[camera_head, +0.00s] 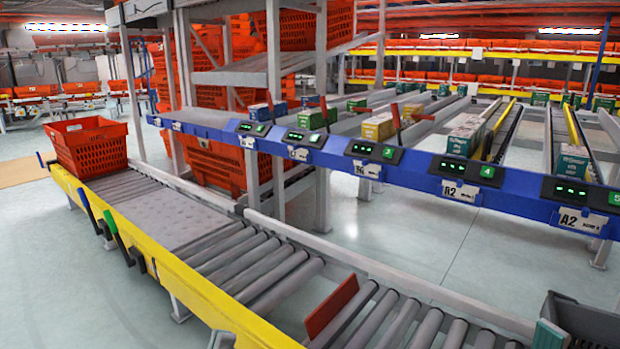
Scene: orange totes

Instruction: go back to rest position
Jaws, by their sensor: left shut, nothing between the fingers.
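My right gripper is not in view. An orange tote (90,150) stands at the far left end of the conveyor, well away from my left gripper.
A red divider (331,306) stands up from the rollers near the front. A blue shelf rail (400,165) with labelled displays and several small boxes runs behind the conveyor. A dark grey bin (588,322) is at the lower right. Pale floor is open at left.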

